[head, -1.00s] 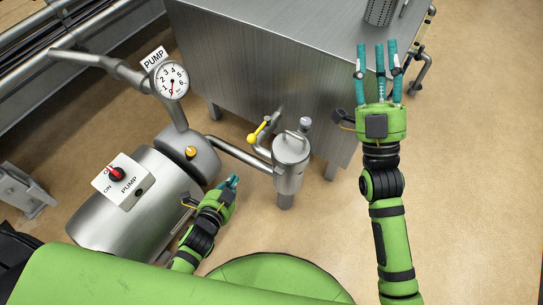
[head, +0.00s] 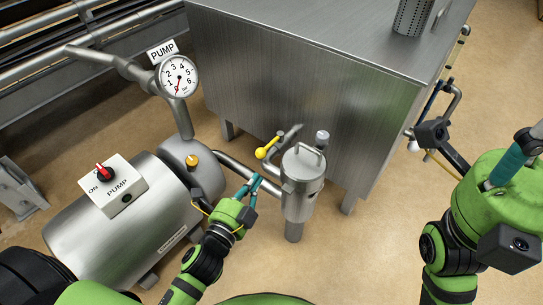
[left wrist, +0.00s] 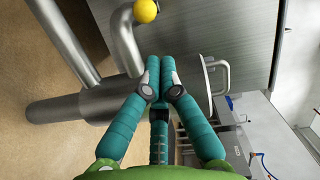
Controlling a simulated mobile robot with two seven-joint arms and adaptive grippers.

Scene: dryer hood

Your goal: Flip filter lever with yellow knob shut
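The filter lever's yellow knob (head: 261,153) sits at the lower left end of its short lever, beside the steel filter housing (head: 303,180). In the left wrist view the yellow knob (left wrist: 146,10) is at the top edge, ahead of the fingertips and apart from them; most of the lever is out of frame. My left gripper (head: 256,180) is below the knob and left of the housing. Its teal fingers come together at the tips with nothing visible between them. My right gripper (head: 520,150) is at the right edge, partly cut off, far from the lever.
The pump motor (head: 120,225) with its red switch (head: 104,172) stands at left. A pressure gauge (head: 178,76) rises behind it. A pipe (head: 235,168) runs from the pump to the filter. A large steel cabinet (head: 300,80) closes off the space behind the lever.

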